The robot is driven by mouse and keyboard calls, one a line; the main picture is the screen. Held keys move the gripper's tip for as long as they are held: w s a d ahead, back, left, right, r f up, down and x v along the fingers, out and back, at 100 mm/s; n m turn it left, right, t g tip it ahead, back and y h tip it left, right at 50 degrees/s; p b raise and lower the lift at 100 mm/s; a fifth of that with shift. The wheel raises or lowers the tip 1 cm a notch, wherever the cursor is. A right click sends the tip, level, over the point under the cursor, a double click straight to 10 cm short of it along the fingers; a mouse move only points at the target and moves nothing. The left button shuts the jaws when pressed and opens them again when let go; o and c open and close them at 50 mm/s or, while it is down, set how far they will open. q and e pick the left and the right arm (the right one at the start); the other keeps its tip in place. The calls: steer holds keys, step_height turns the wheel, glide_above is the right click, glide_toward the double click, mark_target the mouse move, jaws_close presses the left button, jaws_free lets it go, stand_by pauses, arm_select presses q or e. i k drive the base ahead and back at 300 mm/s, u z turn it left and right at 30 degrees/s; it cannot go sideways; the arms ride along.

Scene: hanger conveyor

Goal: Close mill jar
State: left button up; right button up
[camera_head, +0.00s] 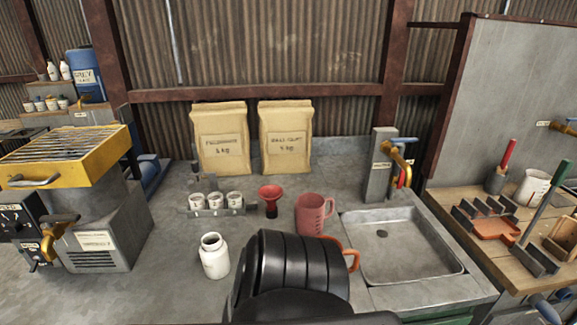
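A white jar (214,257) stands upright on the grey counter, left of centre. Its narrow neck looks open at the top, with no lid seen on it. I cannot make out a separate lid. A large black ribbed shape, which looks like part of my own arm, covers the front centre of the counter, right of the jar. An orange curved piece (352,258) shows at its right edge; what it belongs to is hidden. Neither of my grippers can be made out.
Behind the jar are a rack of small white cups (214,213), a red funnel (270,193) and a pink jug (314,214). A sink (405,262) lies right. A yellow-topped machine (62,156) stands left. Two paper sacks (220,138) stand at the wall.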

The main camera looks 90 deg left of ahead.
mark_target(214, 251)
steer(key=k, duration=1.45)
steer(key=u, duration=2.15)
